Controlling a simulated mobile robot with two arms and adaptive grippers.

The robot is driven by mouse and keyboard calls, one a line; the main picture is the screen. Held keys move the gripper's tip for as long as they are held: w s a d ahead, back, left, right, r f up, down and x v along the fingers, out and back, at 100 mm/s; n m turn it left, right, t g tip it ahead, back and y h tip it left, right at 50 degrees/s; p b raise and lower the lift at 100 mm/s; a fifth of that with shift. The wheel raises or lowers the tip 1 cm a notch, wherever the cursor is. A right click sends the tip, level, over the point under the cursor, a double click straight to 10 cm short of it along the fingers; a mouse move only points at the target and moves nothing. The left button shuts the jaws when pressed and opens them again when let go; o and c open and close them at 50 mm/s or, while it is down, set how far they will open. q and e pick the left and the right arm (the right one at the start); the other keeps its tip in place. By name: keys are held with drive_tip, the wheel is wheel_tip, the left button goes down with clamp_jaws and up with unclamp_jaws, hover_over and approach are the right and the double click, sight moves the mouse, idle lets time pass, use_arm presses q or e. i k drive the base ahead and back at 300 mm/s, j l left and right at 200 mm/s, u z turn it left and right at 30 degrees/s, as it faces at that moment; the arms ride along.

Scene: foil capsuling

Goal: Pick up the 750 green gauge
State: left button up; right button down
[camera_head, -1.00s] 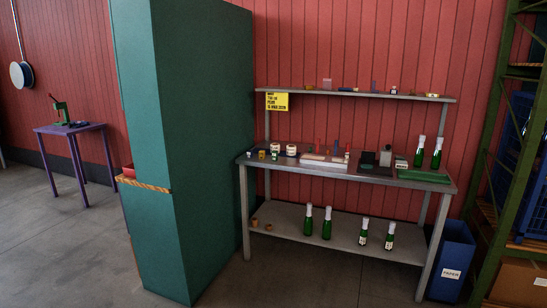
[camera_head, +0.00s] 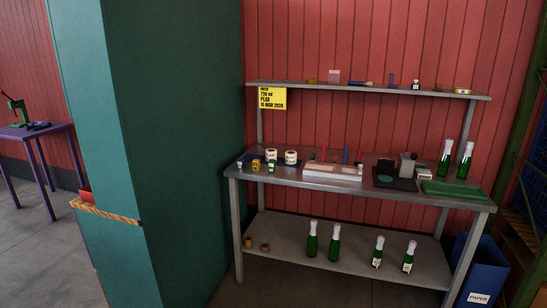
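A small green piece (camera_head: 271,167) stands at the front left of the metal bench (camera_head: 340,184), next to a small yellow piece (camera_head: 256,165). The green piece may be the green gauge, but it is too small to read any number on it. A yellow sign (camera_head: 272,98) with "750 ml" hangs from the left end of the upper shelf (camera_head: 370,90). Neither of my grippers is in view.
White rolls, a white tray (camera_head: 333,172), a dark mat, a green tray (camera_head: 453,190) and two bottles are on the bench. Several bottles stand on the lower shelf (camera_head: 345,262). A tall green cabinet (camera_head: 175,150) rises at left; a blue paper bin (camera_head: 480,285) stands at right.

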sight(272, 162)
drive_tip(key=i+j, duration=0.15)
drive_tip(key=i, duration=0.25)
drive_tip(key=i+j+z, duration=0.1)
drive_tip(key=i, duration=0.25)
drive_tip(key=i+l, duration=0.1)
drive_tip(key=i, duration=0.6)
drive_tip(key=l+u, duration=0.05)
